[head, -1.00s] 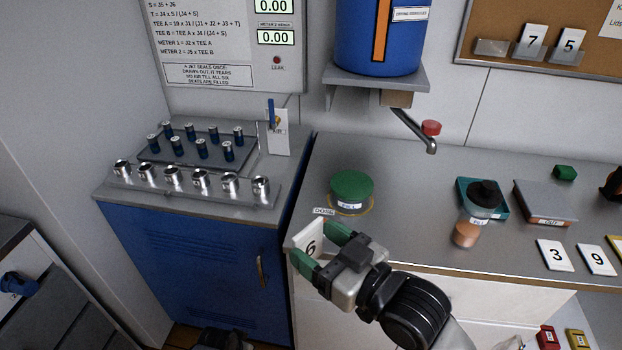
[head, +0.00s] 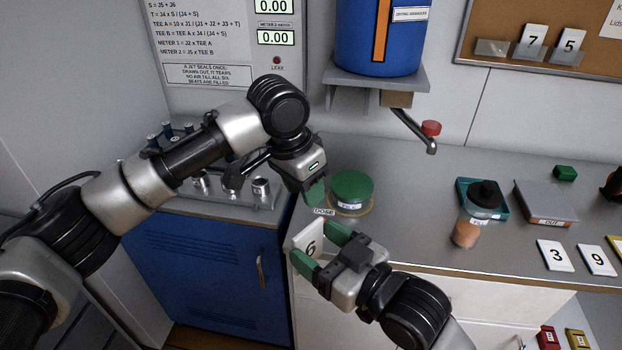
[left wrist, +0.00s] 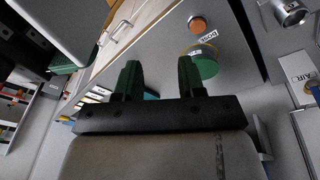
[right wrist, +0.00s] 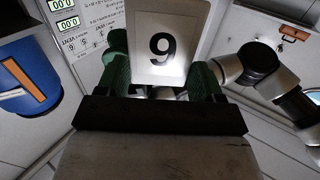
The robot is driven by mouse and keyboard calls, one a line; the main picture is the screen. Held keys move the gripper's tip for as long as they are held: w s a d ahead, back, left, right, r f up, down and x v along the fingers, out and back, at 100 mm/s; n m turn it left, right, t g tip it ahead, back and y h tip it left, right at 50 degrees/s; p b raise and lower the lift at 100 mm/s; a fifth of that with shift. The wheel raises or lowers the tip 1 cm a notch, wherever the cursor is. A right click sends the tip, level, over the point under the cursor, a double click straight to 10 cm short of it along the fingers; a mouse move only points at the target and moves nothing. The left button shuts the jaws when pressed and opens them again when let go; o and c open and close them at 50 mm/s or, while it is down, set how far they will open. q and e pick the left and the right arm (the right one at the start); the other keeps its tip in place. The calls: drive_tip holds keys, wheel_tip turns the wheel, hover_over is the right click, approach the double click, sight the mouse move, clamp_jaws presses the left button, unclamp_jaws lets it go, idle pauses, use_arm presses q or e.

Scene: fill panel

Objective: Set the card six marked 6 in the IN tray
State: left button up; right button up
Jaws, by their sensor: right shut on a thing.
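My right gripper (head: 325,258) is shut on the white card six (head: 308,246), holding it upright in front of the bench's left end. In the right wrist view the card (right wrist: 163,45) stands between the green fingers, its digit upside down so that it looks like a 9. My left gripper (head: 313,190) is just above and behind the card, beside the green-lidded jar. In the left wrist view its fingers (left wrist: 160,72) are apart with nothing between them.
The green-lidded jar (head: 351,188) stands by a DOSE label (head: 324,212). Cards 3 (head: 555,255) and 9 (head: 597,260) lie at the bench front. A spout (head: 420,133) hangs above the bench.

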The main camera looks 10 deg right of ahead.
sight(311, 241)
use_arm(q)
drive_tip(key=s+r+y, duration=0.1)
drive_tip(key=s+r, duration=0.3)
drive_tip(key=s+r+n+y, duration=0.1)
drive_tip(key=s+r, duration=0.3)
drive_tip(key=shift+s+r, duration=0.2)
drive_tip(key=shift+s, duration=0.15)
use_arm(e)
drive_tip(key=shift+s, duration=0.1)
use_arm(q)
drive_tip(key=shift+s+g+y, duration=0.2)
drive_tip(key=shift+g+y, duration=0.1)
wheel_tip(311, 241, down, 12)
drive_tip(key=shift+w+r, duration=0.1)
drive_tip(key=shift+c, duration=0.3)
clamp_jaws()
use_arm(e)
drive_tip(key=o, duration=1)
